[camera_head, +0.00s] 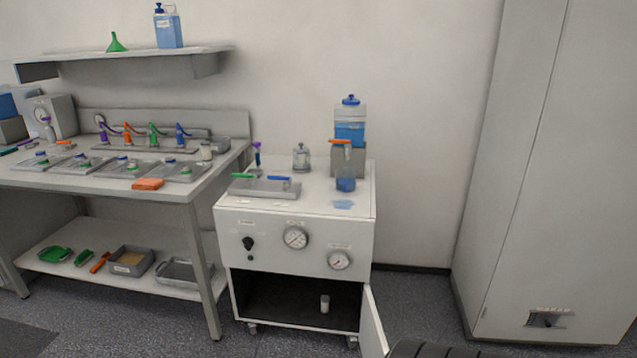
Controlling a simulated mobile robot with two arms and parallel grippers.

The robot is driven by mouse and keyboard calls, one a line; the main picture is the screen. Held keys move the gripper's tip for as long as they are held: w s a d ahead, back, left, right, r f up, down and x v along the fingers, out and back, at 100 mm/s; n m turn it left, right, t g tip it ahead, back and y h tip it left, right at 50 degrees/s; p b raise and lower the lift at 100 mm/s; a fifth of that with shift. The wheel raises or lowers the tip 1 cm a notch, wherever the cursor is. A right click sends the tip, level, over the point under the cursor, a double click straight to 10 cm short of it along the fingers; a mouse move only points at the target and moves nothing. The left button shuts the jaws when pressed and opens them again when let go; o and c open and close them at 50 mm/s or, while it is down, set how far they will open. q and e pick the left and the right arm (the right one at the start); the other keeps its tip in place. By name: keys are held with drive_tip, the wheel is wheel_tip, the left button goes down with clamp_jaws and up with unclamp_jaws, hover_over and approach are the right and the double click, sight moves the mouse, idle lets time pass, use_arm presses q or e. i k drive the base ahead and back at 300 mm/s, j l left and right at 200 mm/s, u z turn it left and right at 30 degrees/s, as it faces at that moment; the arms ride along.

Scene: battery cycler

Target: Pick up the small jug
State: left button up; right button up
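A clear vessel with blue liquid in its lower part, which looks like the small jug (345,180), stands on top of the white cart (295,222), towards its right side. It is upright, in front of a grey block (361,166) that bears a larger clear tank of blue liquid (349,130) with a blue cap. An orange piece (341,141) shows right above the jug; I cannot tell whether they touch. Neither of my grippers is in view.
The cart's door (373,325) hangs open. A workbench (190,200) is at left, a tall cabinet (550,180) at right.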

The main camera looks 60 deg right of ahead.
sight(345, 177)
drive_tip(key=i+z, duration=0.4)
drive_tip(key=i+j+z, duration=0.2)
drive_tip(key=i+z, duration=0.2)
drive_tip(key=i, duration=0.1)
